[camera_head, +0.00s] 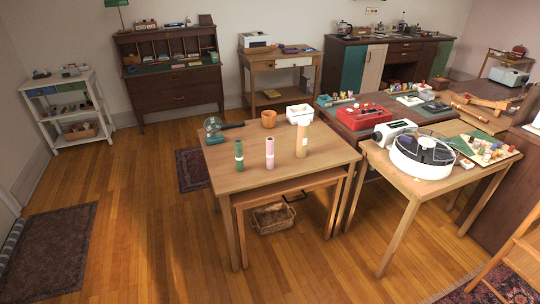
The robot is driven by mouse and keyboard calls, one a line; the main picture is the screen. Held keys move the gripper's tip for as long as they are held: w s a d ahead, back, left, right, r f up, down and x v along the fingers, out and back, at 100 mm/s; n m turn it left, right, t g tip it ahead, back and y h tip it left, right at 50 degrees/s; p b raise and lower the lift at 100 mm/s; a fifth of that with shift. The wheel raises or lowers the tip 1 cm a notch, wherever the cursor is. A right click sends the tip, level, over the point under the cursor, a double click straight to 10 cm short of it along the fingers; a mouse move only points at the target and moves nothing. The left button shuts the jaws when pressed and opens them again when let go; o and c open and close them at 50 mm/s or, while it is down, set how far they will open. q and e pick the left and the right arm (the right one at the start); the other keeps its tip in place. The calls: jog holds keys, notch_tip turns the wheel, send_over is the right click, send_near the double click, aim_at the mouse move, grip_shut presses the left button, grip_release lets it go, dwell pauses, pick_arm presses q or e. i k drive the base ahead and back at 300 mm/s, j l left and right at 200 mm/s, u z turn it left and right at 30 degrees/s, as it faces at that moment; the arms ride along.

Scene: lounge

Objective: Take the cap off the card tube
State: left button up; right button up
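Three upright tubes stand apart on the wooden table (235,181) in the middle. One is dark green (239,156), one is pink (269,154), and the tallest is tan, like card (301,140). The tan one looks most like the card tube. At this size I cannot make out a separate cap on it; the pink one seems to have a darker top. Neither of my grippers is in view, and nothing touches the tubes.
A round white machine (421,157) stands on the right-hand table. A basket (272,218) lies below. The table's front is clear.

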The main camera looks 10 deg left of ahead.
aim_at(303, 130)
jog(key=i+j+z, duration=0.2)
jog(key=i+j, duration=0.2)
jog(key=i+j+z, duration=0.25)
jog(key=j, duration=0.25)
jog(key=i, duration=0.05)
